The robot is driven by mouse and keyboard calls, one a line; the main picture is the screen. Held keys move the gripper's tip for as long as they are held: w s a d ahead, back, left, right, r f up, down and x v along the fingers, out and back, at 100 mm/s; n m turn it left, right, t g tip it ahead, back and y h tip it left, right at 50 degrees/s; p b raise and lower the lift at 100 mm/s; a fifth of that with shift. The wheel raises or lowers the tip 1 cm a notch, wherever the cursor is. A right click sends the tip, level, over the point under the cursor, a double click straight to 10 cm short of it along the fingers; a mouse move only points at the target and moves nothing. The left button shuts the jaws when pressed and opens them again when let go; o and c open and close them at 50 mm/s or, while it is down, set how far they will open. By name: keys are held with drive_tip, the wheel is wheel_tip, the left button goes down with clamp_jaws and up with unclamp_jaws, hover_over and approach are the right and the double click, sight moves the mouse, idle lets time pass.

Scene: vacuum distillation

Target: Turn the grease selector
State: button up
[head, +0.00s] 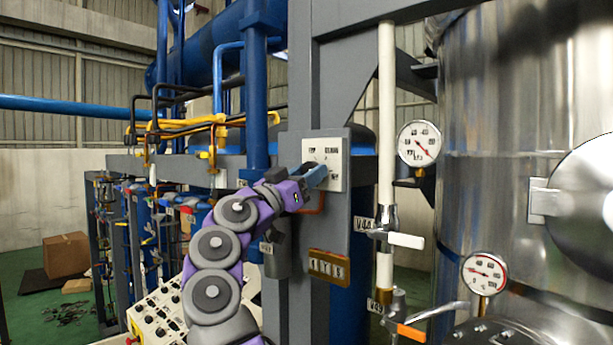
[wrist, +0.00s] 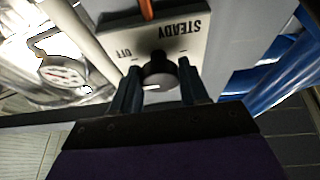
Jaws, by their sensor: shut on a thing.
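The grease selector is a dark round knob (wrist: 160,70) with a white pointer line, on a pale panel plate (wrist: 205,45). In the wrist view the plate is upside down, with "STEADY" and a partly legible "OFF" label. My gripper (wrist: 158,76) has one blue finger on each side of the knob and is shut on it. In the head view my gripper (head: 316,175) reaches the white panel plate (head: 338,150) on the grey column, and it hides the knob there. The pointer line faces toward my gripper's palm in the wrist view.
A white pipe with a valve lever (head: 405,240) stands right of the plate. Pressure gauges (head: 420,144) and a large steel tank (head: 500,120) are further right. A control console (head: 160,310) is below my arm. Blue pipes (head: 255,90) rise to the left.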

drive_tip(key=shift+f+n+b, duration=0.2)
drive_tip(key=shift+n+b, duration=0.1)
drive_tip(key=shift+n, duration=0.1)
drive_tip(key=shift+s+d+r+n+t+y+p, duration=0.2)
drive_tip(key=shift+n+y+p, duration=0.75)
drive_tip(key=shift+n, duration=1.6)
drive_tip(key=shift+w+a+f+n+t+y+p, duration=0.1)
drive_tip(key=shift+n+t+y+p, duration=0.25)
drive_tip(key=shift+n+y, duration=1.75)
drive_tip(key=shift+s+d+r+n+t+y+p, duration=0.2)
drive_tip(key=shift+n+y+p, duration=0.5)
drive_tip(key=shift+n, duration=2.35)
drive_tip(key=shift+w+a+f, duration=0.1)
drive_tip(key=o, duration=0.7)
drive_tip(key=shift+c, duration=0.2)
drive_tip(key=o, duration=0.4)
drive_tip(key=shift+a, duration=0.4)
